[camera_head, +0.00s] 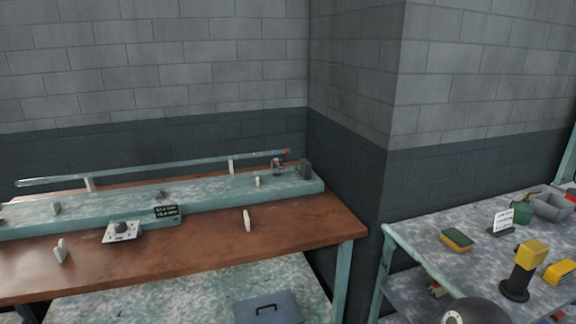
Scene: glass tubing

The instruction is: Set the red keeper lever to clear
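A long glass tube (140,171) lies across upright supports above a pale green bench bed (205,197) on the brown wooden table. A small red piece (287,152) sits at the tube's right end. Just below it is a small dark fixture (277,163) with reddish parts, near the right end of the bed. It is too small to tell which part is the red keeper lever or how it is set.
A digital readout (166,211) and a knob box (122,231) stand at the bed's front. White uprights stand on the brown table (300,220). A right-hand bench (415,240) holds a sponge (457,240), a yellow-topped tool (525,260) and a grey bin (552,207). A grey-blue toolbox (268,308) sits below.

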